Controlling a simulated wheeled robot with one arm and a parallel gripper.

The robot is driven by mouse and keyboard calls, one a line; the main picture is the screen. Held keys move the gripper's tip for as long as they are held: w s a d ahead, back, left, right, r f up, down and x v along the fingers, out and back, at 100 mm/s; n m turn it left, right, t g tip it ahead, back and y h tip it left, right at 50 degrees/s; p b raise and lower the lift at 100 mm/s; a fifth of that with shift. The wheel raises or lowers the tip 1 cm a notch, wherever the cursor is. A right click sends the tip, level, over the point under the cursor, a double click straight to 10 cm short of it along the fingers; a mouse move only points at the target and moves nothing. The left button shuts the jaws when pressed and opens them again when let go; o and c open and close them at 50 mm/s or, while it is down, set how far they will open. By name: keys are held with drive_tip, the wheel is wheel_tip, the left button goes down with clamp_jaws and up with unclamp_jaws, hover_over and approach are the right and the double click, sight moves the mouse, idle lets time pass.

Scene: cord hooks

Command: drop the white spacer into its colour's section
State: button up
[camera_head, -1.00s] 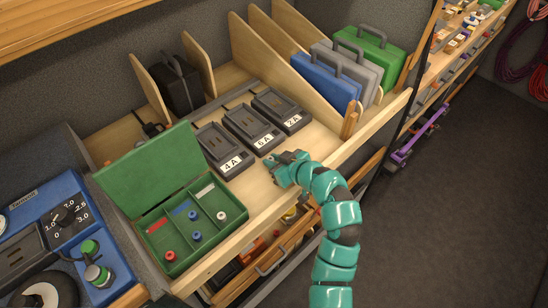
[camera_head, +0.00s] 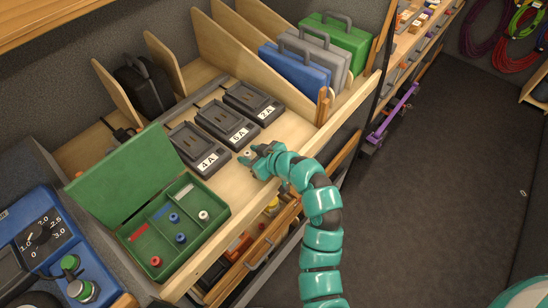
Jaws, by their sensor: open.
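A green box (camera_head: 216,208) with its lid (camera_head: 125,178) up stands on the shelf at left. Its three sections have a red strip at left, a blue strip in the middle and a white strip (camera_head: 184,191) at right. A white spacer (camera_head: 203,215) sits in the white section, two blue spacers (camera_head: 181,238) in the blue one, and a red spacer (camera_head: 155,261) in the red one. My gripper (camera_head: 248,155) is open at the shelf's front, right of the box. A small pale piece shows at its fingertips, perhaps another white spacer; the fingers partly hide it.
Three chargers marked 4A (camera_head: 205,160), 6A (camera_head: 236,132) and 2A (camera_head: 265,110) stand just behind my gripper. Cases stand between wooden dividers (camera_head: 235,60) beyond. A blue power unit (camera_head: 45,240) is at lower left. A narrow bare shelf strip runs along the front.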

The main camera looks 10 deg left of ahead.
drive_tip(key=shift+r+p, duration=0.25)
drive_tip(key=shift+p, duration=0.1)
drive_tip(key=shift+s+d+f+b, duration=0.15)
drive_tip(key=shift+d+b, duration=0.1)
drive_tip(key=shift+b, duration=0.25)
drive_tip(key=b+v, duration=0.3)
drive_tip(key=v, duration=0.4)
drive_tip(key=shift+b, duration=0.35)
drive_tip(key=p+v, duration=1)
drive_tip(key=shift+a+r, duration=0.15)
drive_tip(key=shift+r, duration=0.05)
